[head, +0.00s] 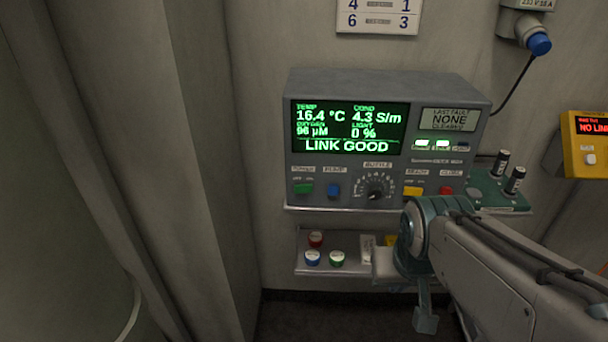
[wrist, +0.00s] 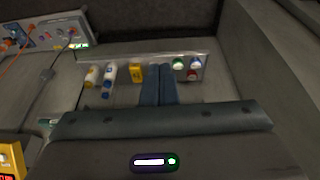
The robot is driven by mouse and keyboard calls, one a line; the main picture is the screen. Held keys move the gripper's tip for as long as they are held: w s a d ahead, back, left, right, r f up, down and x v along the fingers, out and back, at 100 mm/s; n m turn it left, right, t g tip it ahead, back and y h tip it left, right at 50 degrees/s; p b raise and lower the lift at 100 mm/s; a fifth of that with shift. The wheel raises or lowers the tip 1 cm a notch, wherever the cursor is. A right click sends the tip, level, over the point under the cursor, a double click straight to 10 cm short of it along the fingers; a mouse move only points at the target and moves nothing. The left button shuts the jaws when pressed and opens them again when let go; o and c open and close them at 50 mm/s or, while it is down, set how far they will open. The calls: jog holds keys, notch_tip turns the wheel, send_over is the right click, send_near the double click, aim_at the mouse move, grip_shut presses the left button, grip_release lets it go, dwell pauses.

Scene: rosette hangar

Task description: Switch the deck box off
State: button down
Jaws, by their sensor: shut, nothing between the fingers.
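The deck box (head: 388,140) is a grey console on the wall in the head view. Its screen (head: 348,128) is lit green and reads LINK GOOD. A green switch (head: 302,188) sits at the left of its lower row, under a label that seems to read POWER. A blue switch (head: 333,190), a dial knob (head: 375,190), a yellow button (head: 413,192) and a red button (head: 446,190) follow to the right. My gripper (wrist: 159,70) is shut and empty in the wrist view, in front of the small shelf. My arm stands at the lower right of the head view, apart from the green switch.
The small shelf (head: 345,271) below the box holds coloured caps and a yellow item. A teal bracket (head: 497,196) with dark cylinders juts out at the right. A yellow unit (head: 590,150) hangs further right. A fabric-like wall edge rises at the left.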

jog(key=w+d+f+t+h, duration=0.1)
jog(key=w+d+f+t, duration=0.15)
jog(key=w, duration=0.65)
jog(key=n+t+y+b, duration=0.2)
jog(key=t+y, duration=0.4)
jog(key=y, duration=0.1)
send_near(303, 189)
jog(key=s+d+f, duration=0.2)
jog(key=d+f, duration=0.3)
jog(key=s+a+n+g+y, duration=0.1)
jog(key=s+a+y, duration=0.1)
jog(key=a+y, duration=0.4)
jog(key=shift+s+a+r+y+b, duration=0.15)
jog(key=shift+a+r+y+b, duration=0.2)
jog(key=shift+r+y, duration=0.2)
jog(key=shift+g, duration=0.25)
jog(key=shift+w+a, duration=0.15)
jog(key=shift+w, duration=1.3)
jog(key=shift+w+a, duration=0.2)
jog(key=shift+w, duration=1.25)
jog(key=shift+w+a, duration=0.15)
jog(key=shift+w, duration=1.35)
jog(key=shift+w, duration=0.15)
